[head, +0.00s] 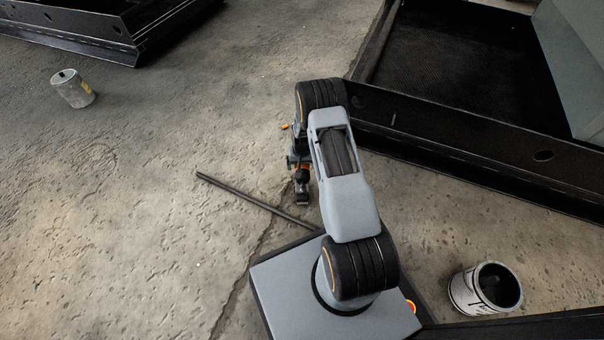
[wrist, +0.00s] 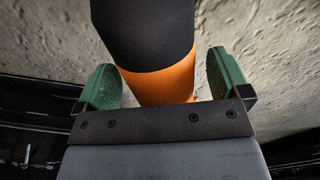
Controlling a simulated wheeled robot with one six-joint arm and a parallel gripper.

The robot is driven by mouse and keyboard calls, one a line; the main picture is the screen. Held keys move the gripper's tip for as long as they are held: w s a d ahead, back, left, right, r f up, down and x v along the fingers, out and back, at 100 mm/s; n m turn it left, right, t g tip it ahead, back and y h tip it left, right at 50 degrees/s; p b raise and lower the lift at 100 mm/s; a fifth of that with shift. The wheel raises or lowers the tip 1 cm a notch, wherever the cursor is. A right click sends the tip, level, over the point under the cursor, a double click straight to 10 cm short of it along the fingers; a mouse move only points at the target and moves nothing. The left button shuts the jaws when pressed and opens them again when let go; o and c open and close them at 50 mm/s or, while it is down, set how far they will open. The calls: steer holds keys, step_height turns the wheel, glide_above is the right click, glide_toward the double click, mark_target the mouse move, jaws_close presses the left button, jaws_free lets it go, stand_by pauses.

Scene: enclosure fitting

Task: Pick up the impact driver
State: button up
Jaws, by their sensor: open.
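The impact driver is a black and orange tool. In the wrist view its body (wrist: 155,45) fills the space between the fingers, black above and orange below. My gripper (wrist: 163,80) is open, with one green finger on each side of the driver; a gap shows beside the right finger, and I cannot tell whether the left one touches. In the head view the driver (head: 302,192) is on the floor, mostly hidden by my arm, with its dark lower end showing. Only a bit of my gripper (head: 292,161) shows there, at the driver.
A dark rod (head: 250,198) lies on the concrete to the left of the driver. A black open-framed enclosure (head: 480,145) stands at right, with another dark frame (head: 70,40) at upper left. A paint-marked can (head: 72,88) stands far left and an open bucket (head: 465,293) lower right.

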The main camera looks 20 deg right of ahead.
steer(key=shift+c, duration=0.2)
steer(key=c, duration=1.2)
steer(key=shift+w+r, duration=0.1)
steer(key=shift+c, duration=0.5)
